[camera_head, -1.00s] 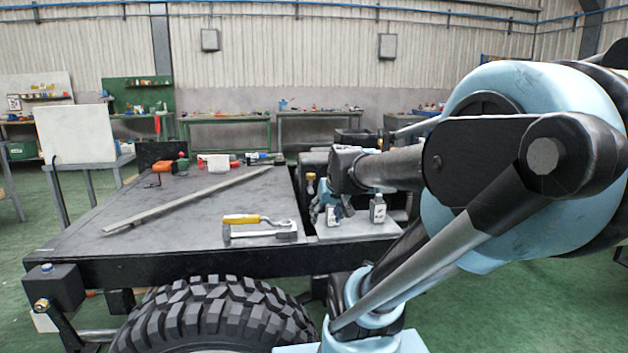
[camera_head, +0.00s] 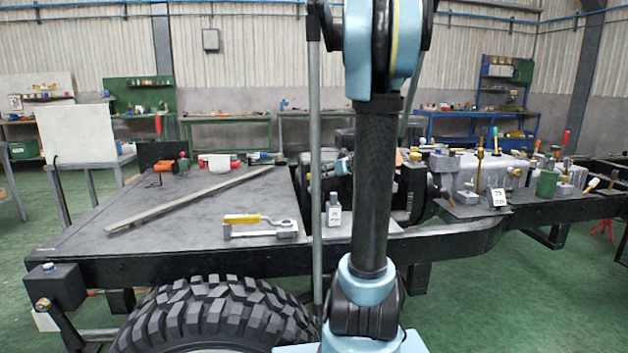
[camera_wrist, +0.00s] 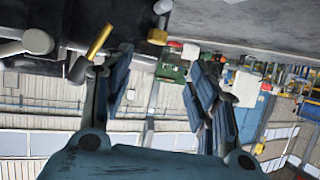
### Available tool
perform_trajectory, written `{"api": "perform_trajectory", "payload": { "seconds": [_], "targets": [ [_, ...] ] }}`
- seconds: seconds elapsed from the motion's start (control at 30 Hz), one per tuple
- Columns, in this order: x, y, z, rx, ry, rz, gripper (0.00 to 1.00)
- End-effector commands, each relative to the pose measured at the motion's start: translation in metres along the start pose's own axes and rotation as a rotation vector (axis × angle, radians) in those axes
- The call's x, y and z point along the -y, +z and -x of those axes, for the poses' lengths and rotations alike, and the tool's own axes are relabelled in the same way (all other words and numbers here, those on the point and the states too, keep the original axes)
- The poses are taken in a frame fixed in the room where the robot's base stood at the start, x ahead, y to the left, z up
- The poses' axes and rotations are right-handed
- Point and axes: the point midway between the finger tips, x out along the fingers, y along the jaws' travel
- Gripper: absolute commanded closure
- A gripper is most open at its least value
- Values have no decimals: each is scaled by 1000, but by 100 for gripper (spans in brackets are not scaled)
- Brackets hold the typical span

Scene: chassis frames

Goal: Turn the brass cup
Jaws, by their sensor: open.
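My gripper (camera_wrist: 160,64) is open in the wrist view, with nothing held between its blue-grey fingers. A slanted brass cylinder (camera_wrist: 99,41) lies just beyond the left fingertip in the picture. A smaller brass fitting (camera_wrist: 158,36) with a pale end shows above the gap between the fingers. I cannot tell which of these is the brass cup, or whether the left finger touches the cylinder. In the head view, brass parts (camera_head: 479,158) stand on the grey machinery to the right. My raised arm hides part of the chassis there, and my fingers cannot be made out.
A small labelled bottle (camera_head: 334,210) stands beside my arm. A green canister (camera_head: 547,182) and a labelled card (camera_head: 498,198) are at the right.

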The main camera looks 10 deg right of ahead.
Motion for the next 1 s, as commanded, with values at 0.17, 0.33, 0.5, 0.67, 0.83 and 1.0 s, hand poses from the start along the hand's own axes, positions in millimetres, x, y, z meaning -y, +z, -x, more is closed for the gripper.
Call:
{"api": "perform_trajectory", "payload": {
  "seconds": [0.17, 0.33, 0.5, 0.67, 0.83, 1.0],
  "targets": [
    [-4, -2, -7, -11, 2, 4, 46],
    [-4, -2, -23, -10, 1, 5, 46],
    [-4, -2, -44, -10, 1, 4, 46],
    [-4, -2, -64, -10, 1, 5, 46],
    [-4, -2, -86, -9, 0, 5, 46],
    [-4, -2, -108, -9, 2, 5, 46]
  ]
}}
